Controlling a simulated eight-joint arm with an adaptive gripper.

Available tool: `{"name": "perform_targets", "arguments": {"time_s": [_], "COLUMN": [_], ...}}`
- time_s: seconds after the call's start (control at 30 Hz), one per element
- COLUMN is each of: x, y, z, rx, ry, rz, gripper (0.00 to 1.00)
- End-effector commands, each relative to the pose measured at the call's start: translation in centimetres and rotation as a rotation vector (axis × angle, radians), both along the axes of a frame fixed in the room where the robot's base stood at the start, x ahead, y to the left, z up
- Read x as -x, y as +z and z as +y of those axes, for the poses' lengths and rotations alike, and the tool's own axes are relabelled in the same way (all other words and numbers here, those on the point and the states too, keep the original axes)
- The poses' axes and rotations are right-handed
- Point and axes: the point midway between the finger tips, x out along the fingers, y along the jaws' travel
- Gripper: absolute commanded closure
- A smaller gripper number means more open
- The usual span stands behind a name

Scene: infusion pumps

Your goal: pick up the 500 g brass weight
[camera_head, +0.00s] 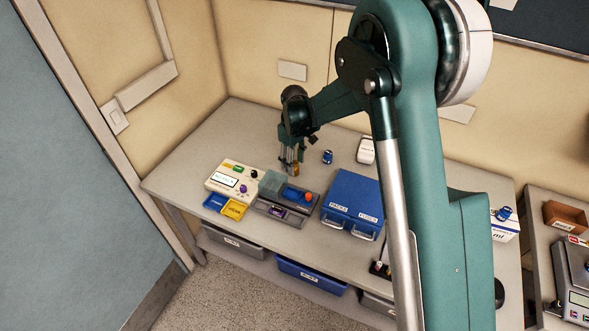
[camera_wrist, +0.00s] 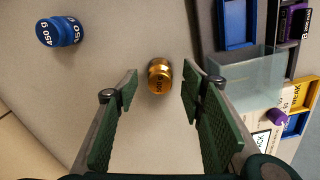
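The brass weight (camera_wrist: 159,77) stands upright on the table, gold and shiny, with partly legible dark lettering on it. In the wrist view it sits between the tips of my open gripper (camera_wrist: 160,88), with bare table showing on both sides of it. In the head view my gripper (camera_head: 290,158) points down behind the cream device, and the brass weight (camera_head: 296,169) shows partly beside the fingers. A blue weight marked 450 g (camera_wrist: 60,31) stands apart from it; it also shows in the head view (camera_head: 327,157).
The cream device (camera_head: 236,180), a clear box (camera_head: 271,184) and a grey tray (camera_head: 265,208) stand close in front of the gripper. A blue drawer box (camera_head: 352,199) is to the right. Free table lies to the left and behind.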

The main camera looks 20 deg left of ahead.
Motion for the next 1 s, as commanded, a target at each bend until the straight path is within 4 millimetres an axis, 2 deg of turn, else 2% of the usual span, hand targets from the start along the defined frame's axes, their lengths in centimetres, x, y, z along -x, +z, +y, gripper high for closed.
{"name": "perform_targets", "arguments": {"time_s": [0.1, 0.27, 0.83, 1.0], "x": [0.0, 0.0, 0.0, 0.0], "y": [-1.3, -2.2, -2.3, -2.3], "z": [0.0, 0.0, 0.0, 0.0], "rx": [0.000, 0.000, 0.000, 0.000], "ry": [0.000, 0.000, 0.000, 0.000], "rz": [0.000, 0.000, 0.000, 0.000], "gripper": [0.60, 0.60, 0.60, 0.81]}}
